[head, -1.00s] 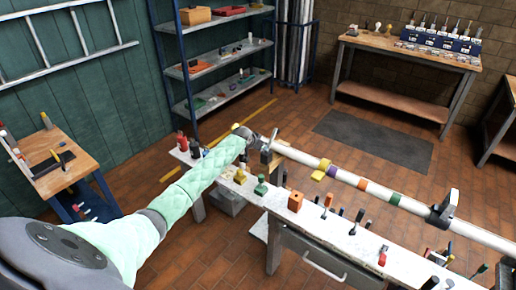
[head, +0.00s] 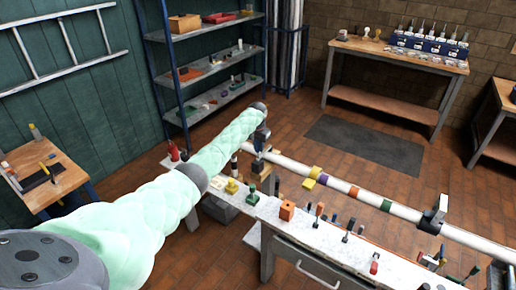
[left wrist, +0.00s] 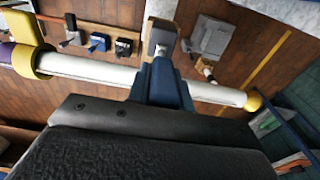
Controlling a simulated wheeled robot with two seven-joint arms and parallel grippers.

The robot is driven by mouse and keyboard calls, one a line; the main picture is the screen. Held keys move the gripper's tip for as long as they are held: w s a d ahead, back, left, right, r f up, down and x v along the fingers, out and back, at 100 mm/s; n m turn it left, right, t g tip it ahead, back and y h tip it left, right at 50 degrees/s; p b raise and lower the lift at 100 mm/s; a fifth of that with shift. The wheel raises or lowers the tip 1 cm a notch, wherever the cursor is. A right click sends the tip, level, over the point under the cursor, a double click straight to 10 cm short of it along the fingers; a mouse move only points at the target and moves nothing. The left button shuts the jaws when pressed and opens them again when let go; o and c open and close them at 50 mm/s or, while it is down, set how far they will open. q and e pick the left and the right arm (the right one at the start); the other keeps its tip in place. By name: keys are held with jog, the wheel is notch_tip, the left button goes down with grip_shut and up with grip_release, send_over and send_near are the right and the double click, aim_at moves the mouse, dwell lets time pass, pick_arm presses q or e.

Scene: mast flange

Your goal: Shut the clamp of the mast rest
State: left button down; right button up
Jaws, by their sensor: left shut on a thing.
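The white mast (head: 330,182) with coloured bands runs across above the workbench. My left gripper (head: 261,146) points down over its far left stretch, by the mast rest there. In the left wrist view its blue fingers (left wrist: 163,80) are shut on a grey piece, which I take as the clamp (left wrist: 160,38). The white mast (left wrist: 105,72) passes under the fingers, with its yellow end cap (left wrist: 254,102) to the right. The fingers and my arm hide most of the rest, and I cannot tell how far the clamp is closed. My right gripper is not in view.
A second grey rest (head: 437,212) holds the mast farther right. A yellow collar (head: 312,176) sits on the mast. The white workbench (head: 240,210) below carries several small tools and an orange block (head: 287,210). Floor around the dark mat (head: 365,145) is clear.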

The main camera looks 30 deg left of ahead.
pick_arm(q)
jog(key=shift+w+g, duration=0.3)
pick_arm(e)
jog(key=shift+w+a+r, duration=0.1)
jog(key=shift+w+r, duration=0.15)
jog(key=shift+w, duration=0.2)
pick_arm(q)
jog(key=shift+g, duration=0.3)
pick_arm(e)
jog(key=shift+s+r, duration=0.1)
pick_arm(q)
jog(key=c, duration=1.2)
grip_release()
jog(key=shift+w, duration=0.1)
jog(key=shift+c, duration=0.2)
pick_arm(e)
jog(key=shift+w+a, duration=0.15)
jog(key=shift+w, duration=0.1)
